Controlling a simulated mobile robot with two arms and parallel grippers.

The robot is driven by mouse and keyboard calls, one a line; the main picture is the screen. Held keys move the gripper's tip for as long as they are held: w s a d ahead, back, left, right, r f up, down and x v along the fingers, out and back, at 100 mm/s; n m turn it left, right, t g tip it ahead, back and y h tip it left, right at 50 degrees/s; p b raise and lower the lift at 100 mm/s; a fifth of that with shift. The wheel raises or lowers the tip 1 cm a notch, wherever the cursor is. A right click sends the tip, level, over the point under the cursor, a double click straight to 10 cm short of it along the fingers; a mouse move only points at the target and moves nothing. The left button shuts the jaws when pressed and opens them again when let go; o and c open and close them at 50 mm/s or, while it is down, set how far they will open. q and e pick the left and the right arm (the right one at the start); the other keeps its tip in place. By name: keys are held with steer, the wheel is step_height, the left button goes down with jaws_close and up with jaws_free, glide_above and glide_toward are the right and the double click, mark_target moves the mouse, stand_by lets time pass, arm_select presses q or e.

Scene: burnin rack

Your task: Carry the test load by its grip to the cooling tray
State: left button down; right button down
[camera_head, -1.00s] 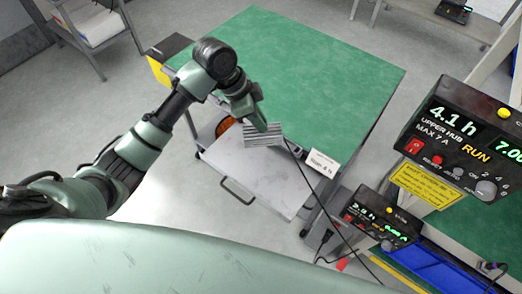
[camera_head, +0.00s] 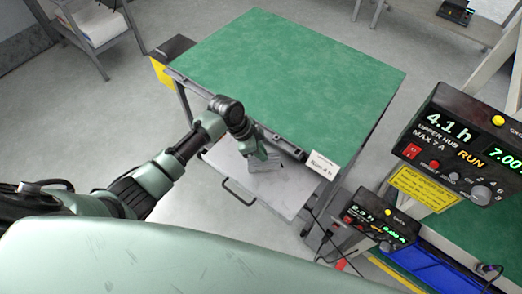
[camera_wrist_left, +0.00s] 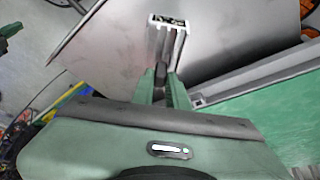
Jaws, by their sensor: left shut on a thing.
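The test load, a grey finned metal block (camera_head: 266,166), hangs in my left gripper (camera_head: 260,150), partly hidden by the gripper in the head view. It sits over the pale metal pull-out tray (camera_head: 285,203) below the green bench top; I cannot tell whether it touches the tray. In the left wrist view the load (camera_wrist_left: 167,42) extends beyond the fingers of my left gripper (camera_wrist_left: 162,90), which are shut on its grip. The bare tray (camera_wrist_left: 225,35) shows behind it. My right gripper is not in view.
The green bench top (camera_head: 290,65) is empty, and its front edge runs close beside my left gripper. A white label (camera_head: 322,165) stands at that edge. Power supply units (camera_head: 455,150) and cables are on the right. A yellow-sided box (camera_head: 162,70) is at the bench's left corner.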

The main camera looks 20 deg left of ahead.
arm_select(q)
steer(key=shift+r, duration=0.1)
steer(key=c, duration=1.4)
jaws_free()
steer(key=shift+f, duration=0.2)
steer(key=shift+r, duration=0.2)
steer(key=b+v, duration=0.1)
steer(key=v, duration=1.1)
steer(key=shift+s+d, duration=0.1)
